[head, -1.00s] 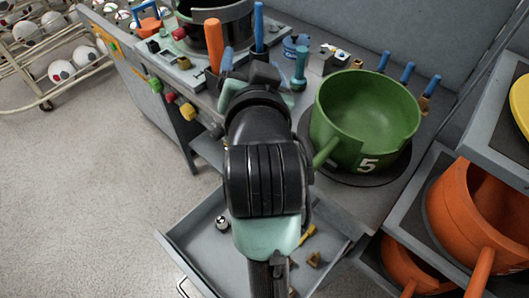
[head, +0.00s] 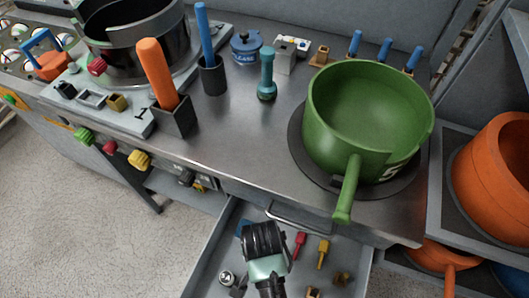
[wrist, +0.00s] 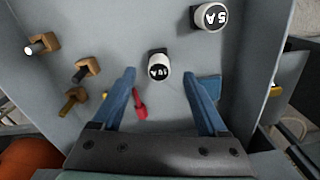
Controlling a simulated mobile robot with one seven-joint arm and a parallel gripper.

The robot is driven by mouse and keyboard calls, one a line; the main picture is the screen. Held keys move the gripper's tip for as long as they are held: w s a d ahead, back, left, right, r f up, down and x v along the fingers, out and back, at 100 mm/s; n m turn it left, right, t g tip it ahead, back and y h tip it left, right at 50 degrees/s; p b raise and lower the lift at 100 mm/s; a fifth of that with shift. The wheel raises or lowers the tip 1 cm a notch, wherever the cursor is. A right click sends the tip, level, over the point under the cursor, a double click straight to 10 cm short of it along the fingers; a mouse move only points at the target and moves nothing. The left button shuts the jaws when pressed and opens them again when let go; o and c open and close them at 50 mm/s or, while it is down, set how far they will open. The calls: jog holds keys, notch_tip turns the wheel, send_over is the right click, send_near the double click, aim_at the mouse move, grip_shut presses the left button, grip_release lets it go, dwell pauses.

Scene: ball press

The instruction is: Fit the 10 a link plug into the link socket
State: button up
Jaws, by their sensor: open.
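The 10 a link plug (wrist: 158,66) is a short cylinder with a black, white-lettered face and a pale body. It lies in the open drawer (wrist: 110,30). In the wrist view it shows centred just beyond and between the fingertips of my gripper (wrist: 158,80). The blue fingers are wide apart, with nothing between them in their grasp. In the head view my wrist (head: 265,240) is over the drawer and hides the plug and the fingertips. I cannot make out which part is the link socket.
A similar 5 A plug (wrist: 210,17) lies close by in the drawer. A red piece (wrist: 139,105) and several small brown and yellow parts lie there too. The drawer walls surround them. A green pot (head: 365,125) stands on the bench above, its handle jutting over the edge.

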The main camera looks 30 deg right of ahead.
jog(key=f, duration=0.4)
jog(key=f+b, duration=0.1)
jog(key=shift+d+f, duration=0.35)
jog(key=shift+f, duration=0.05)
jog(key=shift+w, duration=0.1)
grip_shut()
